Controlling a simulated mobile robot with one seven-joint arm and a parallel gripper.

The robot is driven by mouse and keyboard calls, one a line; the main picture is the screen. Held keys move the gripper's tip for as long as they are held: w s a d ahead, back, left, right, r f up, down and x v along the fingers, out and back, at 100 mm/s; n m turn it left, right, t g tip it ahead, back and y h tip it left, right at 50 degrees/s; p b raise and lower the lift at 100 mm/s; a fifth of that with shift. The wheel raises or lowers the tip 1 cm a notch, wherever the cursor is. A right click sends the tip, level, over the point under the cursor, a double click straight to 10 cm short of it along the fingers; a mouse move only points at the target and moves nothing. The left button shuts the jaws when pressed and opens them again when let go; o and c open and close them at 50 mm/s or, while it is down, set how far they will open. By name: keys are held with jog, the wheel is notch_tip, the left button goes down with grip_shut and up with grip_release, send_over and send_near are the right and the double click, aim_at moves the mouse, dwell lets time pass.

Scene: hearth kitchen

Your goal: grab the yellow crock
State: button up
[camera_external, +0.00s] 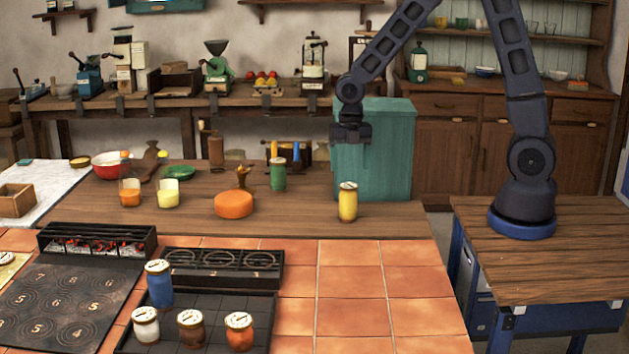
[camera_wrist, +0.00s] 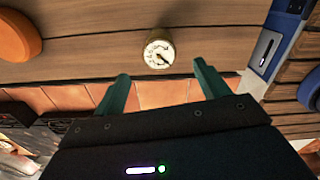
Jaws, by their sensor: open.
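The yellow crock (camera_external: 348,204) stands upright on the wooden counter, right of the orange cheese-like wheel. It has a pale lid with dark marks. In the wrist view the crock (camera_wrist: 159,50) is seen from above, its round lid beyond the fingertips and roughly midway between them. My gripper (camera_external: 350,140) hangs above the counter, higher than the crock and apart from it. In the wrist view its two green fingers (camera_wrist: 161,70) are spread open with nothing between them.
The orange wheel (camera_external: 234,204) lies left of the crock, with a green jar (camera_external: 278,174) behind. Glasses with orange (camera_external: 130,196) and yellow (camera_external: 168,197) contents stand further left. A black tray (camera_external: 270,305) with several jars is in front. Counter right of the crock is clear.

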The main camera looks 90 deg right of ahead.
aim_at(348, 185)
jog(key=shift+f, duration=5.35)
jog(key=shift+c, duration=0.2)
jog(key=c, duration=1.3)
jog(key=shift+w+r, duration=0.1)
jog(key=shift+r, duration=0.05)
